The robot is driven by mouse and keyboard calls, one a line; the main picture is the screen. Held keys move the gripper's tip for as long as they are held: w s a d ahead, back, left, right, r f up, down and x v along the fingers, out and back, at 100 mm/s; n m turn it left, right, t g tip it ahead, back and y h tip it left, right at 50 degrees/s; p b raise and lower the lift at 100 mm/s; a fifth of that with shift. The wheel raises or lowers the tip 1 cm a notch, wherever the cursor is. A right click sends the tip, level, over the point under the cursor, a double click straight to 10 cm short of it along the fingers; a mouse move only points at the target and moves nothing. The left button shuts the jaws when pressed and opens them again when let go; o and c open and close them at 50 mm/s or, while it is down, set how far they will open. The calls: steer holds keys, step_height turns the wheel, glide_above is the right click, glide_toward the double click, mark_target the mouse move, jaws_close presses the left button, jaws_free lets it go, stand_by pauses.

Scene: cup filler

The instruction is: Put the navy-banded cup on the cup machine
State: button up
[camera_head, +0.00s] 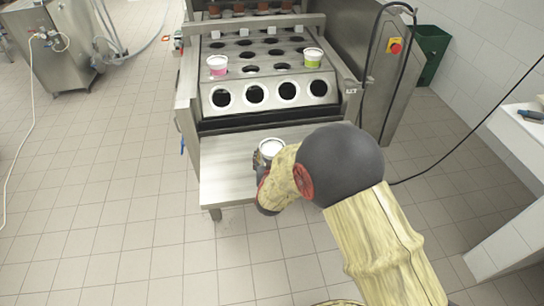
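A cup (271,147) with a white top is at my gripper (262,160), over the steel shelf at the front of the machine. Its band is mostly hidden, so I cannot make out its colour. A dark finger of my gripper shows at the cup's left side; my arm hides the rest. I cannot tell whether the fingers are closed on the cup, or whether it stands on the shelf. The cup machine (225,113) is steel, with rows of round holes. A pink-banded cup (217,68) and a yellow-green-banded cup (313,60) sit in its holes.
The steel shelf (222,180) juts out below the front row, which has several empty holes. Black cables hang at the machine's right. A green bin (432,42) stands behind right, a white counter (520,135) at right. Tiled floor is clear at left.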

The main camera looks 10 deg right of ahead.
steer(key=shift+o, duration=1)
steer(key=shift+r, duration=0.15)
steer(key=shift+s+a+r+p, duration=0.1)
steer(key=shift+s+r+p, duration=0.1)
steer(key=shift+s+p, duration=0.1)
steer(key=p+v, duration=0.4)
steer(key=v, duration=0.7)
steer(key=s+a+r+n+g+y, duration=0.1)
steer(key=s+r+g+y, duration=0.15)
steer(key=r, duration=0.55)
steer(key=s+r+n+g+y, duration=0.15)
steer(key=s+r, duration=0.25)
steer(key=r, duration=0.5)
steer(key=s+d+r+g, duration=0.1)
steer(key=s+d+r, duration=0.1)
steer(key=s, duration=0.5)
steer(key=s+d+r+g+h, duration=0.1)
steer(key=s+d+r, duration=0.1)
steer(key=s+d, duration=0.2)
steer(key=s+d+r+g, duration=0.1)
steer(key=s+d+g, duration=0.1)
steer(key=s, duration=0.7)
steer(key=shift+s+d+r, duration=0.4)
steer(key=shift+d, duration=0.4)
